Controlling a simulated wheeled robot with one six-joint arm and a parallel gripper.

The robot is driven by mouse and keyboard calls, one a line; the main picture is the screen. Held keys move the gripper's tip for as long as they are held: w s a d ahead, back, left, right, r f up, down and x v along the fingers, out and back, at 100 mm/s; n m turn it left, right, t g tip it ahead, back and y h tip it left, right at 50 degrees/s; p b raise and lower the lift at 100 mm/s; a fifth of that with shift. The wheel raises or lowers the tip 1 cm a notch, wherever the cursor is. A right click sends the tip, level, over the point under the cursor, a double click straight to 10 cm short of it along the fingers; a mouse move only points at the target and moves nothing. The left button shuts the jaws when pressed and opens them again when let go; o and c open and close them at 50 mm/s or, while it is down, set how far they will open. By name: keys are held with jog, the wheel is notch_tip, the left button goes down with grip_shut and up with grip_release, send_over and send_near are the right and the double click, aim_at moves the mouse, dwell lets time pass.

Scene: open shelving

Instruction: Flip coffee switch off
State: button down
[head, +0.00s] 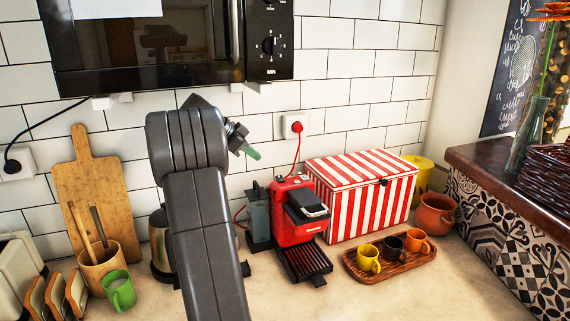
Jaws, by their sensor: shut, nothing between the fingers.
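The red coffee machine (285,232) stands on the counter right of my arm, with a black and silver top part and a black drip tray in front. Its switch is too small to make out. A red cord runs up from it to a red plug (295,126) in a wall socket. My gripper (250,152) is up and left of the machine, in front of the tiled wall, apart from it. Its greenish fingertips are together and hold nothing visible. My arm hides part of the counter to the left of the machine.
A red-and-white striped box (370,200) stands right behind the machine. A wooden tray (400,272) with small cups lies at its right. A black microwave (160,45) hangs above. A green mug (120,292) and cutting board (90,190) are at left. The front right counter is clear.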

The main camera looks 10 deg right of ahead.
aim_at(280, 176)
jog(key=shift+s+a, duration=0.1)
jog(key=shift+s, duration=0.1)
jog(key=shift+w, duration=0.1)
jog(key=p+x, duration=0.2)
jog(key=x, duration=0.8)
jog(key=shift+f, duration=0.15)
jog(key=shift+f+b, duration=0.25)
jog(key=shift+b, duration=0.55)
jog(key=shift+r, duration=0.15)
